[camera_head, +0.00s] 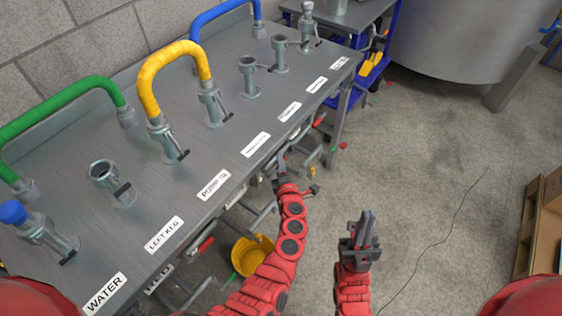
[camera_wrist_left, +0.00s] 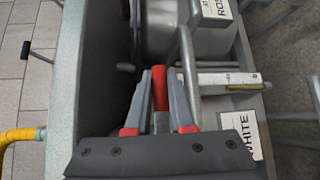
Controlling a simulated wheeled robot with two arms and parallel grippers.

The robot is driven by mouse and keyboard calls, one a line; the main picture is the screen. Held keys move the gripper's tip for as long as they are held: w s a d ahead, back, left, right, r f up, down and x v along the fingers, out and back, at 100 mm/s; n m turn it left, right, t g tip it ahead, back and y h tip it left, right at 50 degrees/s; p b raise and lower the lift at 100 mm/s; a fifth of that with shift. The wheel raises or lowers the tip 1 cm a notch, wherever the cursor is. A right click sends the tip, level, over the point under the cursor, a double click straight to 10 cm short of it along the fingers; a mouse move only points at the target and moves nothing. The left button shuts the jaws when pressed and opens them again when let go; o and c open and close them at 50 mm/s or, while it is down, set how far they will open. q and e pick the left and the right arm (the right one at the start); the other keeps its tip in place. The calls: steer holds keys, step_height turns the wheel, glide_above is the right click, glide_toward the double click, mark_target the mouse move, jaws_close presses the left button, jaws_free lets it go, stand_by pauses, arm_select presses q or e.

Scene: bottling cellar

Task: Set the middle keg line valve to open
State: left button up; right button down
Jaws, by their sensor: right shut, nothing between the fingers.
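My left gripper (camera_head: 282,178) is at the front edge of the steel bench (camera_head: 140,212), low beside its underside. In the left wrist view its fingers (camera_wrist_left: 160,73) stand on both sides of a red handle (camera_wrist_left: 159,88) and look closed on it. The valve body under this handle is hidden by the bench and gripper, and I cannot read which line it belongs to. Tags reading ROS (camera_wrist_left: 213,10) and WHITE (camera_wrist_left: 244,133) show to the right. My right gripper (camera_head: 367,218) is shut and empty over the floor, right of the bench.
Labels on the bench include LEFT KEG (camera_head: 164,235) and WATER (camera_head: 106,295). Green (camera_head: 60,118), yellow (camera_head: 172,62) and blue (camera_head: 225,12) hoses arch over the bench. A yellow bucket (camera_head: 250,254) is below.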

arm_select(q)
jaws_close()
stand_by(0.7)
stand_by(0.4)
